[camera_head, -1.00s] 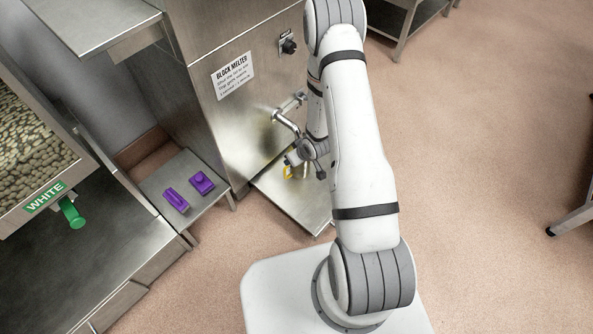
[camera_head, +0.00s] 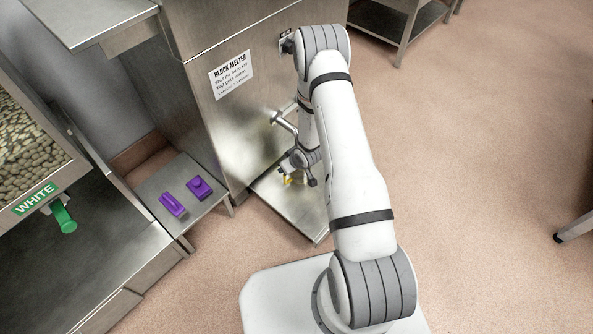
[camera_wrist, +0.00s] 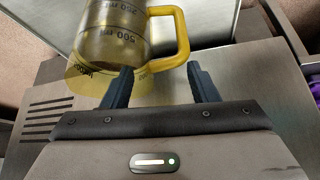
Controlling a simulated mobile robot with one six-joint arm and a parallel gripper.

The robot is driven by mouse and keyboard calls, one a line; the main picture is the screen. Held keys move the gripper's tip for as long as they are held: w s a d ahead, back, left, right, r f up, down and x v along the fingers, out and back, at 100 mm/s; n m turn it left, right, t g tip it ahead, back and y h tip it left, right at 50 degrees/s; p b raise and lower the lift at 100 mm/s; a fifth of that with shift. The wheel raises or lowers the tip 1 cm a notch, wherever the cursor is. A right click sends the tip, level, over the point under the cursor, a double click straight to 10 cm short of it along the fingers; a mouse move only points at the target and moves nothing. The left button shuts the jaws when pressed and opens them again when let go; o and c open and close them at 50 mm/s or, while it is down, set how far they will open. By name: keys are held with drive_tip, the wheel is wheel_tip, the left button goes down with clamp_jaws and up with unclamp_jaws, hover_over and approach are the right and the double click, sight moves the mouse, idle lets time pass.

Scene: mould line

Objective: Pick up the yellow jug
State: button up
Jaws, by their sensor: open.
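The yellow jug (camera_wrist: 112,45) shows in the wrist view as a clear vessel with a yellow base, a yellow handle (camera_wrist: 183,40) and volume marks. It stands on the metal shelf under the block melter. My gripper (camera_wrist: 160,82) is open, its two dark fingers pointing at the jug. The lower part of the handle lies just beyond and between the fingertips, and no grip on it shows.
The block melter (camera_head: 240,115) rises behind the shelf (camera_head: 300,215), with a tap (camera_head: 284,122) above the jug. Two purple items (camera_head: 172,204) lie on a low side shelf at left. A white-labelled bin (camera_head: 30,150) with a green handle stands at far left. Open floor lies at right.

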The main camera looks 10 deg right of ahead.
clamp_jaws()
idle(0.3)
drive_tip(key=shift+s, duration=0.1)
idle(0.8)
